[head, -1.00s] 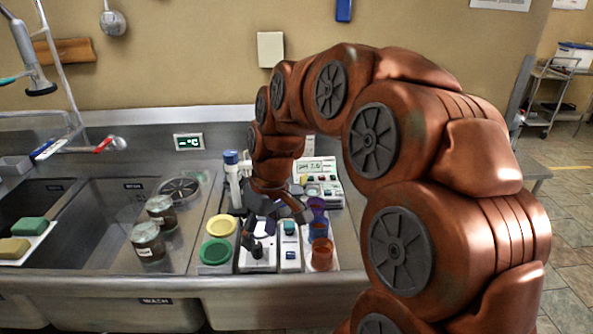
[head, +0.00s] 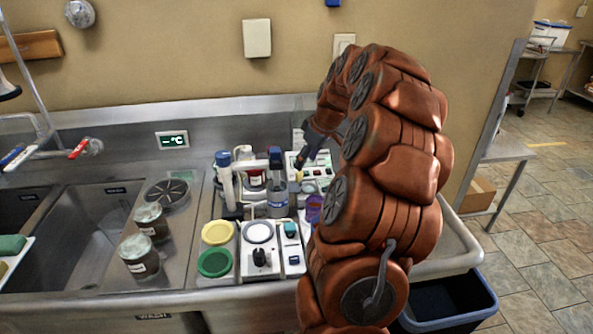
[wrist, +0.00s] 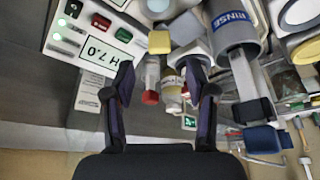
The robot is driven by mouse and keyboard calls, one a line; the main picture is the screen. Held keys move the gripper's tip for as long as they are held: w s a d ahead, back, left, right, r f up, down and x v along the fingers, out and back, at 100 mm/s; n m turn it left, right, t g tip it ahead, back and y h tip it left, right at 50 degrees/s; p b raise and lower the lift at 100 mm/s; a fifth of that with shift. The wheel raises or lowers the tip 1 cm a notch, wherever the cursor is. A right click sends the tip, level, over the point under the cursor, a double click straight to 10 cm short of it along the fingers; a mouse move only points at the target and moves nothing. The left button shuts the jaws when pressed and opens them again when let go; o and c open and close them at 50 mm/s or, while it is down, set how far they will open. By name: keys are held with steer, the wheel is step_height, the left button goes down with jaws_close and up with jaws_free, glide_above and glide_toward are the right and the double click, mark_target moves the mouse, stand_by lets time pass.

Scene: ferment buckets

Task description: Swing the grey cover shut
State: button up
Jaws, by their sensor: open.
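My gripper (wrist: 160,78) is open, with its two dark fingers apart and nothing held between them. In the head view my gripper (head: 302,162) is at the back of the counter, by the white meter (head: 318,168). I cannot clearly single out a grey cover; greyish parts beyond the fingers are small and partly hidden. My arm hides the right part of the equipment.
A rinse bottle (head: 277,200) and a blue-topped white post (head: 228,185) stand left of my arm. In front are a yellow lid (head: 217,232), a green lid (head: 214,262) and a white dial unit (head: 260,256). Two jars (head: 139,256) stand beside the sink.

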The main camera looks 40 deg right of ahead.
steer(key=p+x, duration=0.2)
steer(key=x, duration=0.4)
steer(key=shift+w+f, duration=0.15)
steer(key=shift+f, duration=0.15)
jaws_close()
stand_by(0.4)
